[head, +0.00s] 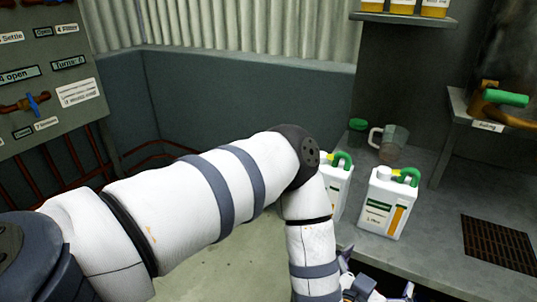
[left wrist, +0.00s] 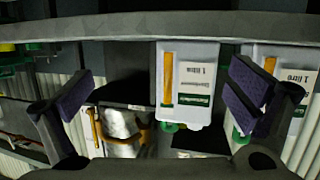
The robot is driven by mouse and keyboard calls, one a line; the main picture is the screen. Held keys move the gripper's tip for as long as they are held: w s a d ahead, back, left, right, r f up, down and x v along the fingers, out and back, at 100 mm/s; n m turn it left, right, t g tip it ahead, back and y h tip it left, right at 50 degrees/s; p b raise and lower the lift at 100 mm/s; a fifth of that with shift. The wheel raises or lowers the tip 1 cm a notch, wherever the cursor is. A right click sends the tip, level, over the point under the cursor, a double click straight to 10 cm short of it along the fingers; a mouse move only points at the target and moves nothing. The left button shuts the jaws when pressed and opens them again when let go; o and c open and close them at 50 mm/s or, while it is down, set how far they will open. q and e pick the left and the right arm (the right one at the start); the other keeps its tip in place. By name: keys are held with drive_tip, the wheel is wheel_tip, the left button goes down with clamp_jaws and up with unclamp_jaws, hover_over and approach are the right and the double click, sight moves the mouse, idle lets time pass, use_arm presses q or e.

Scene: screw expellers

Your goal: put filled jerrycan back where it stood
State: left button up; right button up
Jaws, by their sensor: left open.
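The left jerrycan (head: 338,188) is partly hidden by my left arm. My left gripper (head: 378,284) is at the bottom edge of the head view, in front of the counter and mostly cut off. In the upside-down left wrist view its fingers (left wrist: 163,98) are open and empty. One jerrycan (left wrist: 197,85) shows between them, beyond the fingertips; another (left wrist: 298,80) is partly behind the right finger.
A clear mug (head: 389,143) and a small green-topped item (head: 357,127) stand behind the jerrycans. A dark grate (head: 499,244) lies in the counter at the right. A spout with a green handle (head: 503,98) is above it. A shelf (head: 405,18) holds orange-filled containers.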

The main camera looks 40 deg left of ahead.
use_arm(q)
drive_tip(key=s+a+f+m+g+h, duration=0.25)
drive_tip(key=s+f+g, duration=0.65)
drive_tip(key=s+f, duration=0.6)
drive_tip(key=s+a+r+n+g+y, duration=0.1)
drive_tip(key=s+a+g, duration=0.3)
drive_tip(key=s, duration=0.6)
drive_tip(key=s+a+r+n+g, duration=0.1)
drive_tip(key=s+a+g, duration=0.3)
drive_tip(key=s, duration=0.7)
drive_tip(key=shift+s+a+y, duration=0.3)
drive_tip(key=shift+y, duration=0.05)
